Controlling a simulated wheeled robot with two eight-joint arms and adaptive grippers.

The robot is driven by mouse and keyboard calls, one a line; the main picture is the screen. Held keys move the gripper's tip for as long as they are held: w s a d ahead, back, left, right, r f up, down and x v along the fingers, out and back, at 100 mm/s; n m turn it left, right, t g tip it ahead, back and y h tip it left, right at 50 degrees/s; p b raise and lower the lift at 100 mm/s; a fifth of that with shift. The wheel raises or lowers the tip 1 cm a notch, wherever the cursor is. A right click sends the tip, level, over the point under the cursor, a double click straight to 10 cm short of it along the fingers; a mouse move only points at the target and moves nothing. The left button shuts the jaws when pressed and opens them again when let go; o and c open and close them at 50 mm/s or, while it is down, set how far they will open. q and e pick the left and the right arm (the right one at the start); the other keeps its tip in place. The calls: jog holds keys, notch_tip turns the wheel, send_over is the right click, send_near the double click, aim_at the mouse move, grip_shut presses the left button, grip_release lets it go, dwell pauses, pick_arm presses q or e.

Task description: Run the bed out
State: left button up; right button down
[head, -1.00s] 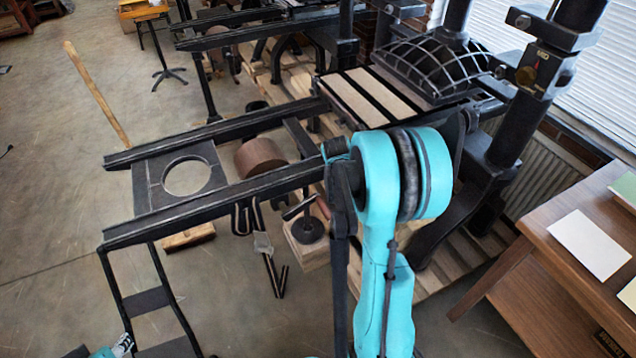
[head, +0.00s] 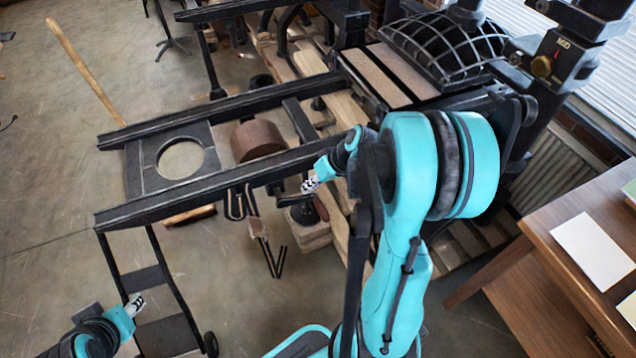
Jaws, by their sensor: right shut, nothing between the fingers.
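The bed (head: 373,79) of the press, with pale and dark strips on top, lies at the inner end of the rails, partly under the ribbed black platen (head: 455,45). Two long black rails (head: 170,203) run out to the left from it. A crank handle (head: 287,201) shows below the near rail. My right gripper (head: 309,185) is shut and empty, at the near rail just above and right of the handle; I cannot tell whether it touches. My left gripper (head: 134,305) is low at the left, in front of the rail stand, away from the bed; its fingers are too small to read.
A wooden table (head: 555,270) with papers (head: 592,250) stands at the right. A black stand (head: 160,290) holds up the rails' outer end. A brown drum (head: 257,140) sits between the rails. A wooden pole (head: 85,70) is at the upper left. Open floor lies at the left.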

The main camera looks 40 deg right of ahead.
jog(key=shift+w+a+f+b, duration=0.2)
jog(key=shift+a+f, duration=0.2)
jog(key=shift+a, duration=0.35)
jog(key=shift+w+a+f+b, duration=0.15)
jog(key=shift+w+a+f, duration=0.2)
jog(key=shift+a, duration=0.35)
jog(key=shift+w+a+f+b, duration=0.1)
jog(key=shift+a+f+b, duration=0.1)
jog(key=shift+a+f, duration=0.4)
jog(key=shift+a+r, duration=0.15)
